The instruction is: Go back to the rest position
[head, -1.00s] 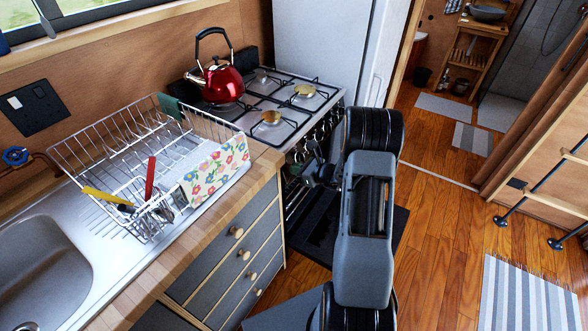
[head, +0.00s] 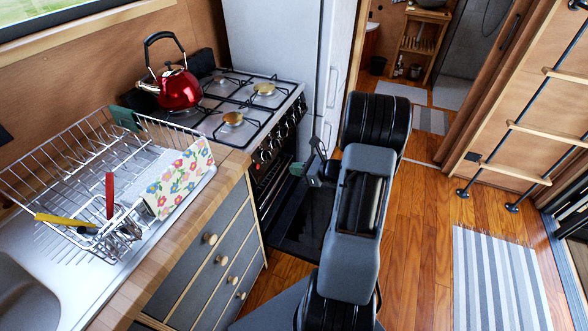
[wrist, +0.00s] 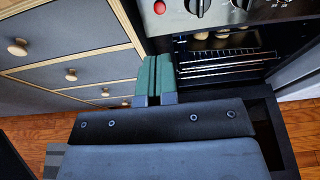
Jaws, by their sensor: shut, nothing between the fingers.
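My gripper (head: 297,169) is shut and empty, beside the front of the stove (head: 239,110). In the wrist view its two green finger pads (wrist: 154,76) touch each other, with nothing between them. Beyond them, the oven compartment is open and shows a wire rack (wrist: 225,62). Pale rounded shapes show near the top of the oven; I cannot tell what they are. The dark oven door (head: 303,218) is lowered, below my gripper and partly hidden by my arm.
Drawers (head: 205,255) stand left of my gripper, under the counter with a dish rack (head: 70,160). A red kettle (head: 177,89) is on the stove. A fridge (head: 270,45) stands behind. Wooden floor with a striped rug (head: 495,280) lies to the right, near a ladder (head: 530,130).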

